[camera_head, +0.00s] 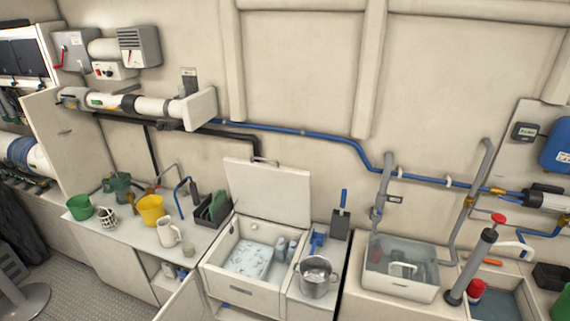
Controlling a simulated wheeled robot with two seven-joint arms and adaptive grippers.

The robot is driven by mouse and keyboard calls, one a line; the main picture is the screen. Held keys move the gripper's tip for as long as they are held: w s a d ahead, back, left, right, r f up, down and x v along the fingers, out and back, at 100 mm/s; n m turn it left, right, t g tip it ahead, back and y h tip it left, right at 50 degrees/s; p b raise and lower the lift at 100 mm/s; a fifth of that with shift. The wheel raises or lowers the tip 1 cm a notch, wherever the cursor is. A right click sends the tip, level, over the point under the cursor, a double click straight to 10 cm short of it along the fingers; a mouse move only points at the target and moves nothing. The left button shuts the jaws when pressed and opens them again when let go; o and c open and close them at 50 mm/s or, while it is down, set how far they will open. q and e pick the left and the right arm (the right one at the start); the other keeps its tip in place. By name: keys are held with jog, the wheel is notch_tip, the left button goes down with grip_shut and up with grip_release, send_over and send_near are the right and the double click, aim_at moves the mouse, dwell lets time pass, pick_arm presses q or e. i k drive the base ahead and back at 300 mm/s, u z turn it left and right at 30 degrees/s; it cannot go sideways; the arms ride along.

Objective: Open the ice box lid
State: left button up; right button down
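The ice box (241,297) is a white box set in the counter at the middle bottom. Its white lid (270,192) stands raised, leaning back near the wall, with a handle (265,161) at its top edge. The inside is exposed and shows a pale bluish slab (248,259) and a few grey-blue items (285,249) on its right. Neither of my grippers is in view, and nothing visible touches the lid.
Left on the counter are a yellow bucket (151,210), a white jug (168,232) and a green pot (80,207). A metal pot (316,276) stands right of the ice box. A clear-lidded bin (401,266) and red-handled pump (471,268) are farther right. A cabinet door (183,301) hangs open below.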

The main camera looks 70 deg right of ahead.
aim_at(279, 194)
jog(key=z, duration=1.35)
